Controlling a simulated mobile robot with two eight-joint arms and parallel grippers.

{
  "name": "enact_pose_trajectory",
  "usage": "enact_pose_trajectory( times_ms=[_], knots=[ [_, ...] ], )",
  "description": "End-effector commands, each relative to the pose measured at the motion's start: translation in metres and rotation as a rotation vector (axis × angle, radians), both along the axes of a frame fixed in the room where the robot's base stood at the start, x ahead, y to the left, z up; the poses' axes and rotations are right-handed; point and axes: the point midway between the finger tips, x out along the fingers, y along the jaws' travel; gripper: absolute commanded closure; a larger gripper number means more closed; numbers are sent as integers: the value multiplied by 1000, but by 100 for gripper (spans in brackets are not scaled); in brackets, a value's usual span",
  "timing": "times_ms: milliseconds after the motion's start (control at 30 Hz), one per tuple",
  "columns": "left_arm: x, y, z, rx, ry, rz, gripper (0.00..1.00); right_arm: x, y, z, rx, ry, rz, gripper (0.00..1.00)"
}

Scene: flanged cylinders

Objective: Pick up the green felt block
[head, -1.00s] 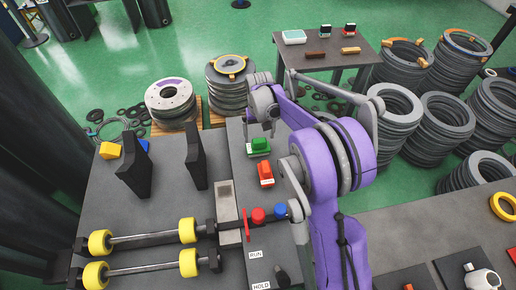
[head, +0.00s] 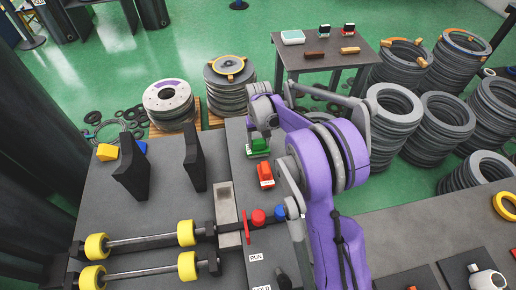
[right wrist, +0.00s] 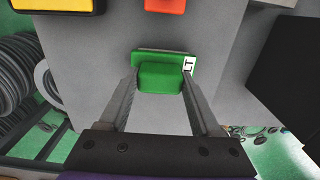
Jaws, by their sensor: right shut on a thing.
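The green felt block (head: 259,149) stands on the grey bench near its far edge, beyond the red block (head: 265,176). In the right wrist view the green block (right wrist: 161,79) has a wider base strip with a white label at its right end. My right gripper (right wrist: 160,84) has one finger on each side of the block's raised part and is shut on it. In the head view my right gripper (head: 262,137) reaches down over the block and hides part of it. The block appears to be still at bench level. My left gripper is not in view.
A black upright plate (head: 194,157) stands left of the block, with another (head: 131,167) farther left. Rods with yellow rollers (head: 187,232) and red and blue knobs (head: 259,217) lie nearer. A side table (head: 328,62) and stacked rings (head: 440,122) stand beyond.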

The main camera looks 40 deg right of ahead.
Motion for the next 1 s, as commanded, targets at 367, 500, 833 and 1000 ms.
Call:
enact_pose_trajectory(
  times_ms=[367,500,833,1000],
  knots=[
    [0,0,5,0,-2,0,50,0,0,12,0,0,0,100],
    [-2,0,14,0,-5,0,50,0,0,40,0,-1,0,100],
    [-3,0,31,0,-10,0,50,0,0,94,0,0,0,100],
    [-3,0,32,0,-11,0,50,0,0,101,0,0,0,100]
  ],
)
